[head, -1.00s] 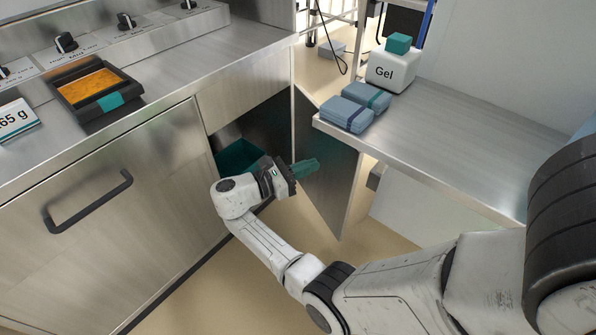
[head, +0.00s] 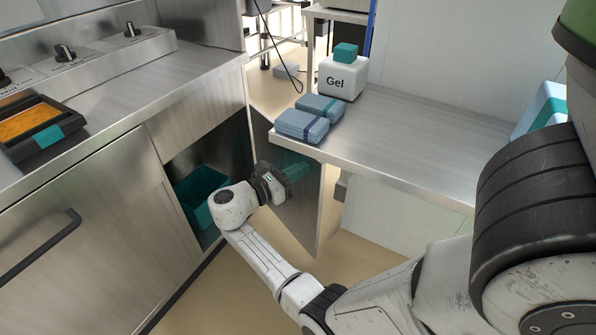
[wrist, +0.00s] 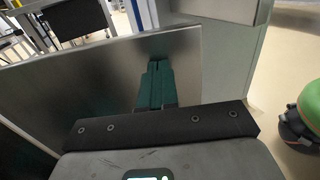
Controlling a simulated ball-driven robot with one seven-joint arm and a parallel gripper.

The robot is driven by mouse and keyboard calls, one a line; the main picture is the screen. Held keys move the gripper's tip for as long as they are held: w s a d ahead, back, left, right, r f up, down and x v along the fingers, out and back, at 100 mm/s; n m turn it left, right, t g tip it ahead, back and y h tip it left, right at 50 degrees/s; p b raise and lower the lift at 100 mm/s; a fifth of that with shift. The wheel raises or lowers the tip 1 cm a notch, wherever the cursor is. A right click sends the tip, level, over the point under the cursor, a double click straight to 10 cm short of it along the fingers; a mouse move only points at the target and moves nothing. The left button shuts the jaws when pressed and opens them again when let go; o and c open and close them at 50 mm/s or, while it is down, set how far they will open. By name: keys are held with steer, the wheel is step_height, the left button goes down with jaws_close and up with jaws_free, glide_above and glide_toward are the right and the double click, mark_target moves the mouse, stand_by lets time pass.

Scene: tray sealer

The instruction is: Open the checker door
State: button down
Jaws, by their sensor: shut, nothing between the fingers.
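The checker door (head: 302,212) is a grey metal panel, standing wide open from the cabinet at centre in the head view. Behind it the dark cabinet opening shows a teal bin (head: 203,195). My gripper (wrist: 157,84) has its teal fingers shut together, with nothing between them, pointing at the door panel (wrist: 90,72) in the wrist view. In the head view my gripper is in front of the door's inner face, and its fingertips are hard to make out. I cannot tell whether they touch the panel.
A steel bench (head: 400,145) with blue packs (head: 302,125) and a white Gel container (head: 342,78) stands to the right, its corner close to the door. On the left is a counter with a black tray (head: 38,130) and a closed, handled front (head: 90,215). Floor shows below the door.

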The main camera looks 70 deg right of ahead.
steer(key=s+d+n+t+h+p, duration=0.1)
steer(key=s+d+t+p, duration=0.1)
steer(key=s+d, duration=0.2)
steer(key=s+d+n+t+h+p, duration=0.1)
steer(key=s+d, duration=0.3)
steer(key=d, duration=0.5)
steer(key=shift+d+n+t+p, duration=0.2)
steer(key=shift+n+t+p, duration=0.3)
steer(key=shift+p, duration=0.2)
